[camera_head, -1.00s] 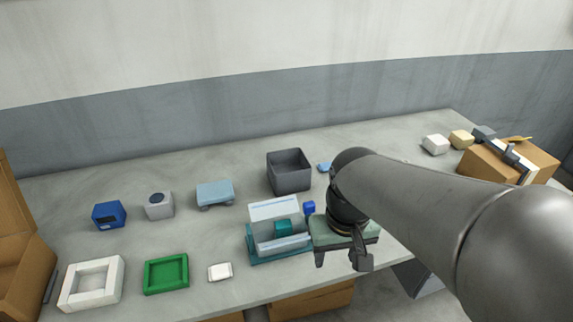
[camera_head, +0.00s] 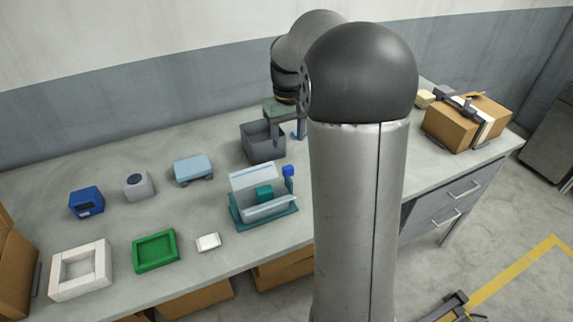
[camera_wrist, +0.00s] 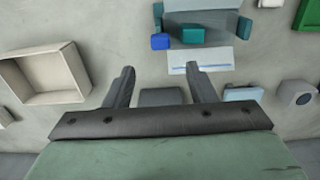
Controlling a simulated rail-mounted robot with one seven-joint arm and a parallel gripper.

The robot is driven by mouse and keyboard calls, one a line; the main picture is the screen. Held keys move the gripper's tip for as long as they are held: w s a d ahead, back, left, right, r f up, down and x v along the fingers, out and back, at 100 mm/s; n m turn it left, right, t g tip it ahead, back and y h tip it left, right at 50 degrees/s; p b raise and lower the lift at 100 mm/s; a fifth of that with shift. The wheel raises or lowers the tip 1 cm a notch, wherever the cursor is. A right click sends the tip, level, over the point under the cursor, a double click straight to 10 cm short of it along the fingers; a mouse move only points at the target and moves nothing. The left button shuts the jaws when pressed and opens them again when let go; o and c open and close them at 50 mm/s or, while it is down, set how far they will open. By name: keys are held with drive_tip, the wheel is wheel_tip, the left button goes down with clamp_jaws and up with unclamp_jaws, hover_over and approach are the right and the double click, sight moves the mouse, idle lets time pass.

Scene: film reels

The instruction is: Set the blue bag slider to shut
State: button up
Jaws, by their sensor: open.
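A teal stand (camera_head: 268,216) holds a pale upright bag panel (camera_head: 254,178) with a teal block (camera_head: 264,194) in front. The small blue slider (camera_head: 288,171) sits at the right end of the stand. In the wrist view the slider (camera_wrist: 160,41) is at the left end, beside the teal block (camera_wrist: 192,34), with the panel (camera_wrist: 205,58) below. My gripper (camera_head: 286,128) is behind the stand, near the grey bin, apart from the slider. In the wrist view its two fingers (camera_wrist: 159,76) are spread with nothing held. My arm hides part of the right side.
A grey open bin (camera_head: 263,148) stands behind the stand. A pale blue box (camera_head: 193,168), a green tray (camera_head: 156,250) and a small white block (camera_head: 208,242) are to the left. A strapped cardboard box (camera_head: 455,126) is at the far right. In the wrist view a beige open box (camera_wrist: 75,68) is left.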

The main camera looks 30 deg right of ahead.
sight(287, 167)
wheel_tip(287, 167, down, 11)
drive_tip(key=shift+p, duration=0.65)
clamp_jaws()
drive_tip(key=shift+a, duration=0.15)
